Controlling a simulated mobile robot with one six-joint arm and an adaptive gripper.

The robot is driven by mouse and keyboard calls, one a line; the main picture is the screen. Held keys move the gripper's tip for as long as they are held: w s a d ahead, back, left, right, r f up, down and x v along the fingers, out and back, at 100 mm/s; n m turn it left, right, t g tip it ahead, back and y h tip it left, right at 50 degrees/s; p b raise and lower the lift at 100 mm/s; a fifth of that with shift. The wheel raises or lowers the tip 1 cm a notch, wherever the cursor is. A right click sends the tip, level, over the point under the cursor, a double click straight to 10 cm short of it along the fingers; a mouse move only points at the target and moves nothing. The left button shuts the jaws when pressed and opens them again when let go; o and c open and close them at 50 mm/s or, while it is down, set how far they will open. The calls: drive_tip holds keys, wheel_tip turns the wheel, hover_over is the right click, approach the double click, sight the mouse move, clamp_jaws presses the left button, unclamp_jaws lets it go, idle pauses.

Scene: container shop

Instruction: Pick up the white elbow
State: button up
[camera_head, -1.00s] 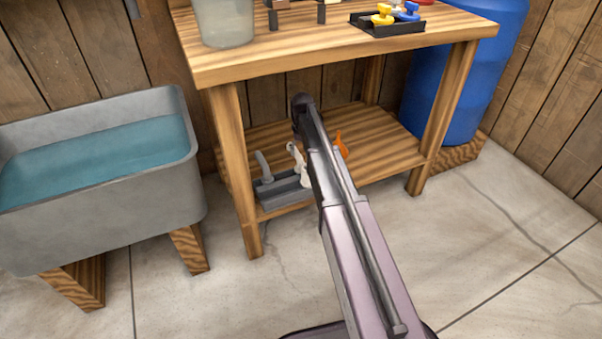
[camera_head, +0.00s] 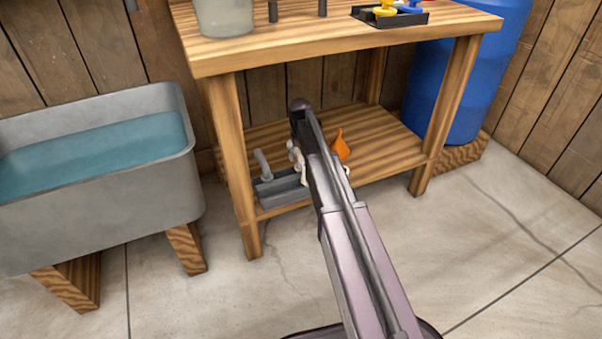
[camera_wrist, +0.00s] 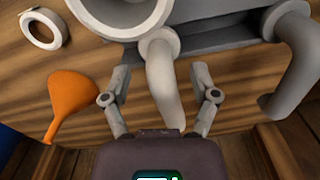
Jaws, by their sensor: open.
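The white elbow (camera_wrist: 164,80) shows in the wrist view as a pale bent pipe with a round collar at its far end. It lies between the two spread fingers of my gripper (camera_wrist: 161,82), which is open, with a gap visible on each side of the pipe. Its collar end is at a grey tray (camera_wrist: 218,38). In the head view my arm hides most of this area, and only pale shapes show beside the arm, too small to tell apart. The tray (camera_head: 275,193) stands on the lower shelf (camera_head: 385,160).
A grey elbow (camera_wrist: 297,70) stands right of the white one. A large pale round opening (camera_wrist: 122,12) is close at the top. An orange funnel (camera_wrist: 75,95) and a white ring (camera_wrist: 43,29) lie left. The tabletop (camera_head: 300,45) is above the shelf; a sink (camera_head: 95,190) stands left.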

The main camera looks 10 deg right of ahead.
drive_tip(key=shift+f+b, duration=0.45)
drive_tip(key=shift+f, duration=0.3)
clamp_jaws()
